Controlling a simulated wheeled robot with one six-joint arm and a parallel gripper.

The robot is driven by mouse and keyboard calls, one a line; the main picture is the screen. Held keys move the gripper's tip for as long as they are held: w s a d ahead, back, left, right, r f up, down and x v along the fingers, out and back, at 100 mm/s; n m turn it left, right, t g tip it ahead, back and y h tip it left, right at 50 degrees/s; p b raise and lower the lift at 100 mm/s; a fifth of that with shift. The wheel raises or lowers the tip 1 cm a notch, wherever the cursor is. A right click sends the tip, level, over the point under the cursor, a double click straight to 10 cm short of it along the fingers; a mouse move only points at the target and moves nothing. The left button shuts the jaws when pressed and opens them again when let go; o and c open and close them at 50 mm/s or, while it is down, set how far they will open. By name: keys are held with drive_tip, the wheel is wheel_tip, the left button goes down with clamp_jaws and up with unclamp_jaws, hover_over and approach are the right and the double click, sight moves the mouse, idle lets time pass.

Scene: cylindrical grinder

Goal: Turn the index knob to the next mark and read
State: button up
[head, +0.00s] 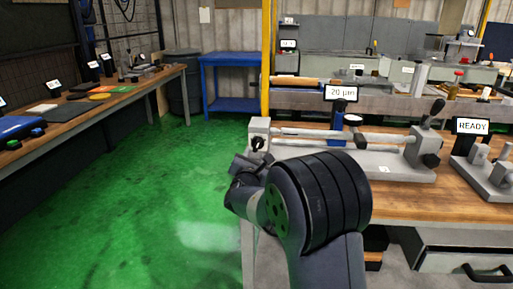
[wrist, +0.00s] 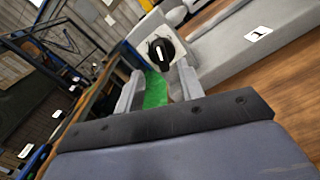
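The index knob is black with a white mark; in the wrist view (wrist: 160,50) it sits on a pale block, just beyond my fingertips and between them. In the head view the knob (head: 258,144) is on the left end of a grey bench fixture (head: 375,166). My gripper (wrist: 158,78) is open, one finger to each side of the knob's line, with green floor showing between them. I cannot tell whether a finger touches the knob. In the head view my wrist partly hides the gripper. A display (head: 341,93) above the fixture reads "20 µm".
A second fixture (head: 490,168) with a display (head: 471,126) reading "READY" stands to the right on the wooden bench (head: 440,203). A horizontal bar (head: 330,135) spans the first fixture. A blue table (head: 232,105) stands behind. The green floor at left is clear.

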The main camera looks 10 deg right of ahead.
sight(257, 146)
drive_tip(key=shift+x, duration=3.1)
drive_tip(key=shift+c, duration=0.5)
clamp_jaws()
